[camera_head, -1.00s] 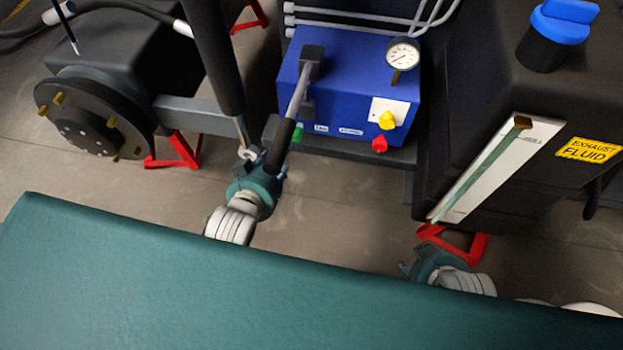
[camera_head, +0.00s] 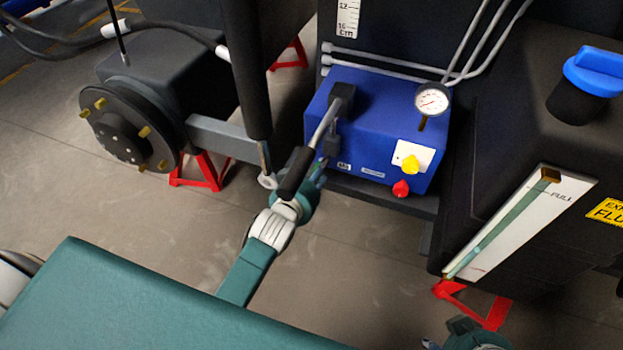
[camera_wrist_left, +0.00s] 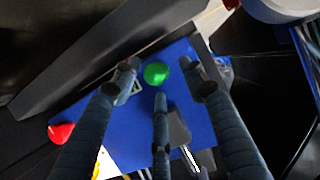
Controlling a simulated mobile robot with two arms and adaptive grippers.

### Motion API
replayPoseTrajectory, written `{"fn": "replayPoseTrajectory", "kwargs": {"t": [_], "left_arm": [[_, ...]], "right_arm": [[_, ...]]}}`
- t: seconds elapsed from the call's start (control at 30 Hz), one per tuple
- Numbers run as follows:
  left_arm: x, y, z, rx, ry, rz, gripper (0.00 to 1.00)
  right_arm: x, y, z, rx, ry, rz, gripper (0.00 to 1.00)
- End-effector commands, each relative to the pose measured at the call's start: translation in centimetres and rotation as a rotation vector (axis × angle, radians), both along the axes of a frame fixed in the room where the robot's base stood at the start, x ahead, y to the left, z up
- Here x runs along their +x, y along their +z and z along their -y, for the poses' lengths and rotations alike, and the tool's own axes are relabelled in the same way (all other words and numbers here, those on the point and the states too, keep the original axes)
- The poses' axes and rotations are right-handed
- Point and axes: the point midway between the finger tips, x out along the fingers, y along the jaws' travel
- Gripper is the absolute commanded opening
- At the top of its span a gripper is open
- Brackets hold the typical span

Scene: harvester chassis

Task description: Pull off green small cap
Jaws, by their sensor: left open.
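The green small cap (camera_wrist_left: 156,73) shows in the left wrist view on the blue box (camera_wrist_left: 185,62). It lies between the tips of my left gripper (camera_wrist_left: 159,78), whose dark fingers are spread open around it with gaps. In the head view the left gripper (camera_head: 317,176) is at the lower left corner of the blue box (camera_head: 375,115), beside the black lever handle. The cap there is mostly hidden by the gripper. My right gripper (camera_head: 432,344) is only partly in view at the bottom edge, and its fingers are too cut off to read.
A black-handled lever (camera_head: 296,172) slants in front of the box close to my left gripper. A yellow cap (camera_head: 410,163) and a red cap (camera_head: 401,188) are to the right. A black cylinder (camera_head: 246,70) hangs at the left. A dark tank (camera_head: 500,130) stands at the right.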

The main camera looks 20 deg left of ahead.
Motion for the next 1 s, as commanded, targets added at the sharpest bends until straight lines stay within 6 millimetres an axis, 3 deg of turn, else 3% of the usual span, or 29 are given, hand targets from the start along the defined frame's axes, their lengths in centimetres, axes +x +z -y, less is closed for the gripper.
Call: {"fn": "replayPoseTrajectory", "kwargs": {"t": [0.37,0.6,0.73,0.77,0.87,1.0], "left_arm": [[0.65,-0.25,0.02,0.000,0.000,-0.001,0.43],[0.68,-0.17,-0.05,0.001,0.001,0.001,0.00],[0.74,-0.03,-0.11,0.002,0.001,0.004,0.00],[0.75,0.00,-0.11,0.002,0.001,0.005,0.18],[0.80,0.11,-0.15,0.003,0.002,0.007,0.00],[0.86,0.24,-0.21,0.003,0.003,0.010,0.00]], "right_arm": [[-0.01,-0.21,0.00,0.000,0.000,0.000,0.43],[-0.01,-0.22,-0.01,0.000,0.000,0.000,0.43],[0.00,-0.21,-0.01,0.000,0.000,0.000,0.43],[0.00,-0.21,-0.01,0.000,0.000,0.000,0.43],[0.00,-0.21,-0.01,0.000,0.000,0.000,0.43],[0.00,-0.20,-0.01,0.000,0.000,0.000,0.43]]}}
